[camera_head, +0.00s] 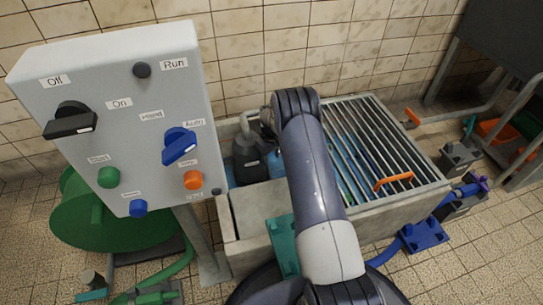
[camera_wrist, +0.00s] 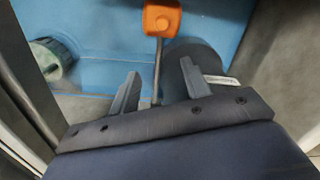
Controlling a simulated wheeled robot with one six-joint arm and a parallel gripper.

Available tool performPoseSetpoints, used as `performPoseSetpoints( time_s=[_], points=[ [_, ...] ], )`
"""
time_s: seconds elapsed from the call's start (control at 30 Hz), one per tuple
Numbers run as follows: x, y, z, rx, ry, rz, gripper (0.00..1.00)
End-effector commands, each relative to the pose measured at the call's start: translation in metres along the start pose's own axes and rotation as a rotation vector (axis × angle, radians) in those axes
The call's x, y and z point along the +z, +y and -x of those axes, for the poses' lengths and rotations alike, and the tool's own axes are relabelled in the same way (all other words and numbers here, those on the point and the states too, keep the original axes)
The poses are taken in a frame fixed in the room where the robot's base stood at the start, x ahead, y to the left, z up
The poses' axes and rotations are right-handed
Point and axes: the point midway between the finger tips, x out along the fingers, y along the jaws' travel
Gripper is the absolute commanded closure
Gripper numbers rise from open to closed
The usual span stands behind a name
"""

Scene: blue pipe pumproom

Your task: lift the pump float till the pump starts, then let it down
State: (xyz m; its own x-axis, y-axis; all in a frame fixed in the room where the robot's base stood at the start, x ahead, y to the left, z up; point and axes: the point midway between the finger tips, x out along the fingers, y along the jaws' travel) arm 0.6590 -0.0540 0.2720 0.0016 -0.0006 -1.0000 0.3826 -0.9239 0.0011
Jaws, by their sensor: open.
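An orange block (camera_wrist: 161,18), which looks like the pump float, sits at the end of a thin metal rod (camera_wrist: 158,62) at the top middle of the wrist view. My gripper (camera_wrist: 160,70) is open, its two fingers apart, with the rod showing between them. I cannot tell how far the rod is from the fingers. The dark grey pump (camera_wrist: 203,58) lies behind the right finger. In the head view the pump (camera_head: 246,158) stands in the left part of the sump (camera_head: 265,212). My arm hides the float and my gripper there.
A grey control box (camera_head: 120,125) with a blue Auto selector (camera_head: 180,145), a black switch and several buttons stands at left. A metal grate (camera_head: 365,150) with an orange handle (camera_head: 393,181) covers the sump's right part. A green round fitting (camera_wrist: 52,60) shows in the wrist view.

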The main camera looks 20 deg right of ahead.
Motion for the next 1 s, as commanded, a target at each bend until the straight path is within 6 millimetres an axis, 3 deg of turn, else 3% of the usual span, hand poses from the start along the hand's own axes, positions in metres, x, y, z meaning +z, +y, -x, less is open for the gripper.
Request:
performPoseSetpoints(
  time_s=[0.23,0.7,1.0],
  points=[
    [0.0,0.0,0.012,0.0,0.0,0.0,0.55],
    [0.0,0.0,0.097,0.0,0.0,0.0,0.55],
    [0.0,0.0,0.108,0.0,0.0,0.0,0.55]
  ],
)
